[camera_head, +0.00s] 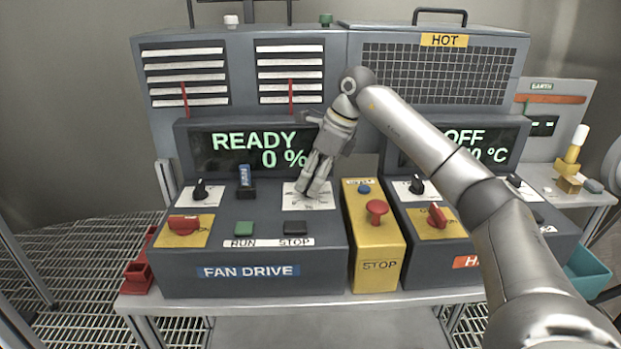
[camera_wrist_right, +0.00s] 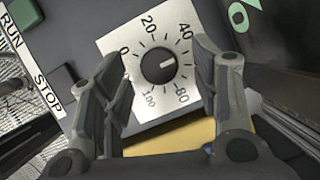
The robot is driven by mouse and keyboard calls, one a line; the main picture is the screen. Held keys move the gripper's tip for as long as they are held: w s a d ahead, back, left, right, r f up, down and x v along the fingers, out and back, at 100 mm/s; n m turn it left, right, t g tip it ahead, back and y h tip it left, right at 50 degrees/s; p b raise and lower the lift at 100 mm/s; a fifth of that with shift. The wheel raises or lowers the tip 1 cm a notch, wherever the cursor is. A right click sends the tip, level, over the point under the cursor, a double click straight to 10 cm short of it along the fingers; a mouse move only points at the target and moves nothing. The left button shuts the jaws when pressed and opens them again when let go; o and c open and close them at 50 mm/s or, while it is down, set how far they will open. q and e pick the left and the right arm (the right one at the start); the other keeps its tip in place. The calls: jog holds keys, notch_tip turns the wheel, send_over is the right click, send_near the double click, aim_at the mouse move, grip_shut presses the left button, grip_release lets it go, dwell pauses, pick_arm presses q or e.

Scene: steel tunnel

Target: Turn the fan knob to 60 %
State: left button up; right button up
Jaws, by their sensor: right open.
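The fan knob (camera_wrist_right: 158,66) is a round black knob on a white square dial plate (camera_wrist_right: 112,42) with numbers from 0 to 100. Its light mark points to the right in the wrist view, between the 40 and the 60. In the head view my right gripper (camera_head: 312,190) points down over this dial plate and hides the knob. Its fingers are open, one on each side of the knob in the wrist view, with gaps between. The fan display (camera_head: 240,148) reads READY 0 %. My left gripper is not in view.
The fan panel (camera_head: 250,271) has a red switch (camera_head: 184,225), a black knob (camera_head: 200,190), a blue-topped switch (camera_head: 245,178), a green RUN button (camera_head: 244,229) and a dark STOP button (camera_head: 295,228). A yellow box with a red stop button (camera_head: 377,209) stands just to the right.

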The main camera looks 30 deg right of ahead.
jog(key=shift+a+f, duration=0.15)
jog(key=shift+f, duration=0.35)
jog(key=shift+w, duration=0.1)
jog(key=shift+c, duration=1.1)
jog(key=c, duration=0.8)
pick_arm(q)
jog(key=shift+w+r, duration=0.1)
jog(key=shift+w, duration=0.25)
